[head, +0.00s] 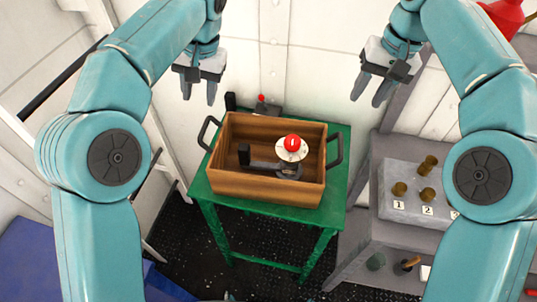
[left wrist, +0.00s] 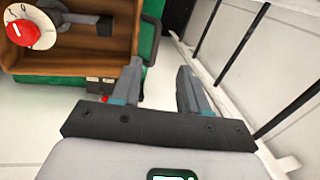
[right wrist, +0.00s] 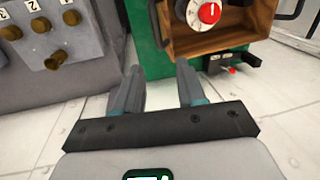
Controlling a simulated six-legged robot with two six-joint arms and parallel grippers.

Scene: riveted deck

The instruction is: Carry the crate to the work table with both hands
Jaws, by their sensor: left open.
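The crate (head: 265,187) is a brown wooden box with a dark loop handle at each end, the left handle (head: 207,131) and the right handle (head: 336,150). It stands upright on a green table (head: 335,190). Inside lie a red knob on a white dial (head: 291,146) and a dark grey part (head: 262,163). My left gripper (head: 198,94) is open and empty, above and behind the crate's left end. My right gripper (head: 367,100) is open and empty, above and to the right of the right handle. Both are apart from the crate. The crate shows partly in both wrist views.
A grey bench (head: 375,250) at the right carries a numbered block with brass knobs (head: 426,195). A white panelled wall (head: 310,60) stands behind the green table. A dark rail (head: 62,85) is at the left, and a blue surface (head: 35,260) at the lower left.

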